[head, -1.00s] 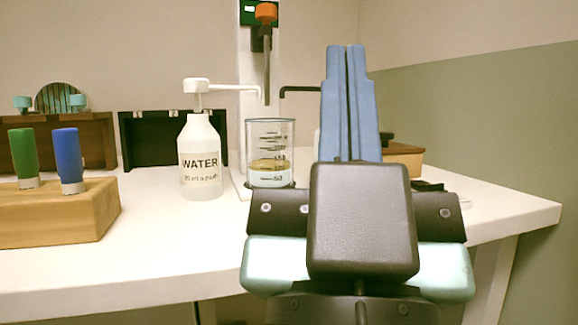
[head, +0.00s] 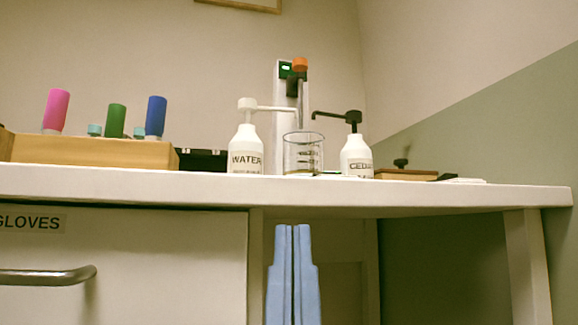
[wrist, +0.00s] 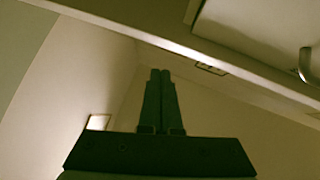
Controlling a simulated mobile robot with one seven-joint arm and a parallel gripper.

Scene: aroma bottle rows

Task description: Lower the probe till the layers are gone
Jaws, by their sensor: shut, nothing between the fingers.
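The probe (head: 300,90) is a thin metal rod with an orange top, on a white stand (head: 282,85) with a small green-lit display. It hangs over the glass beaker (head: 303,155); from this low angle I cannot tell whether its tip is inside. The liquid in the beaker is mostly hidden, so its layers cannot be made out. My gripper (head: 292,226), with blue fingers, is shut and empty, below and in front of the table edge. In the wrist view my gripper (wrist: 160,71) is dark, its fingers together, pointing up.
The white table edge (head: 400,197) lies above my gripper. A WATER pump bottle (head: 245,150) and a CEDAR-type pump bottle (head: 356,158) flank the beaker. A wooden rack (head: 95,152) with coloured bottles stands left. The GLOVES drawer handle (head: 45,276) sticks out below.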

